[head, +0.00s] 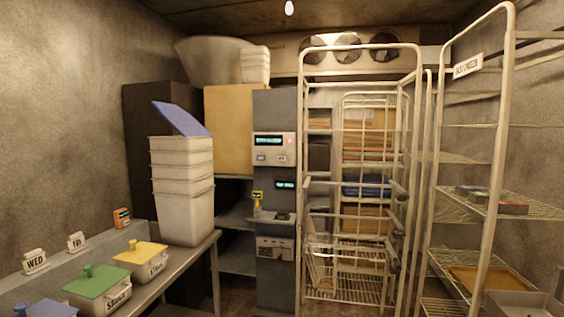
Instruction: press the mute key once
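A grey control panel (288,150) is fixed to the upper part of a dark grey pillar (275,213) near the middle of the view. It has a lit green display (269,141) and a small reddish light (290,140) beside it. Below the display are two small keys, a bluish one on the left (261,158) and a pale one with a reddish mark on the right (282,158). Their labels are too small to read, so I cannot tell which is the mute key. Neither of my grippers is in view.
A counter (205,248) on the left holds stacked white tubs (183,208) and lidded containers with green (97,282) and yellow (140,255) lids. A wire rack trolley (301,190) stands right of the pillar. Another wire rack (497,130) fills the right side.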

